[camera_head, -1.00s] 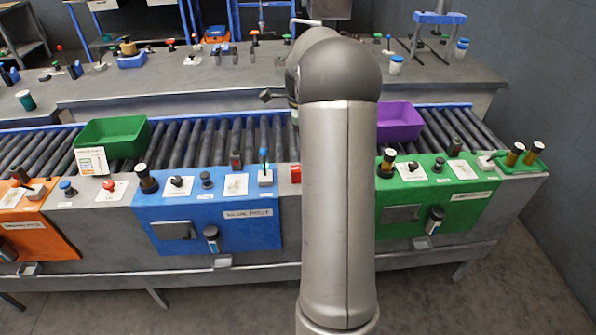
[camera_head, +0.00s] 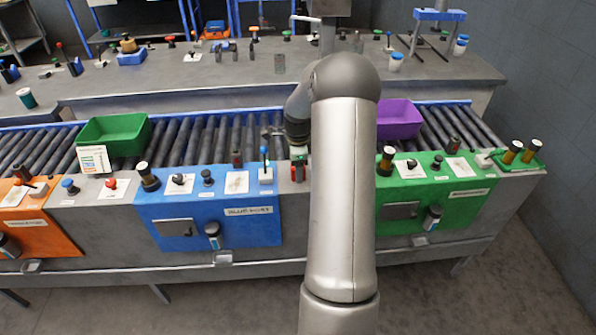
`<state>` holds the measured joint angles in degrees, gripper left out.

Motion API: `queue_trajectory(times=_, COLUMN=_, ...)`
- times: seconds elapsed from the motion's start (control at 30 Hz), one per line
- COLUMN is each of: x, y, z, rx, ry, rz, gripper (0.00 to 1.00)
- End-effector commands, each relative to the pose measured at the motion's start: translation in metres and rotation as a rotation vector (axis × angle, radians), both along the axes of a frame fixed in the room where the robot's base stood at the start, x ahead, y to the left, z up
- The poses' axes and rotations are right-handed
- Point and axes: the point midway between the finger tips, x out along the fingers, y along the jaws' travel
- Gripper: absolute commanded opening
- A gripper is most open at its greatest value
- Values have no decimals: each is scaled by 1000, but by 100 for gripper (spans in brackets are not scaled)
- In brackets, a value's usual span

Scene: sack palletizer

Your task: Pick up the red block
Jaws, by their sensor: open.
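The red block (camera_head: 293,173) is on the grey panel strip just right of the blue panel, at the near edge of the roller conveyor. It is small and partly hidden. My gripper (camera_head: 298,164) is pointing down right at the block, left of my arm's large grey link. The jaws are open. I cannot tell whether the fingers are around the block or just above it.
A blue panel (camera_head: 180,205) with a blue-topped lever lies left of the block, and a green panel (camera_head: 460,205) lies right. A green bin (camera_head: 114,135) and a purple bin (camera_head: 400,118) sit on the roller conveyor (camera_head: 220,138). My arm hides the middle.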

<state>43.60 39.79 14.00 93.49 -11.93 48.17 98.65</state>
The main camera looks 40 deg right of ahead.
Motion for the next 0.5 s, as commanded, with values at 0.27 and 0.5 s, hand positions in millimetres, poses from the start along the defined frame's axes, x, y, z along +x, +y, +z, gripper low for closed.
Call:
queue_trajectory(times=0.27, x=0, y=0, z=0, rx=0, ry=0, rz=0, gripper=25)
queue_trajectory(times=0.5, x=0, y=0, z=1, rx=-1, ry=1, rz=0, gripper=9)
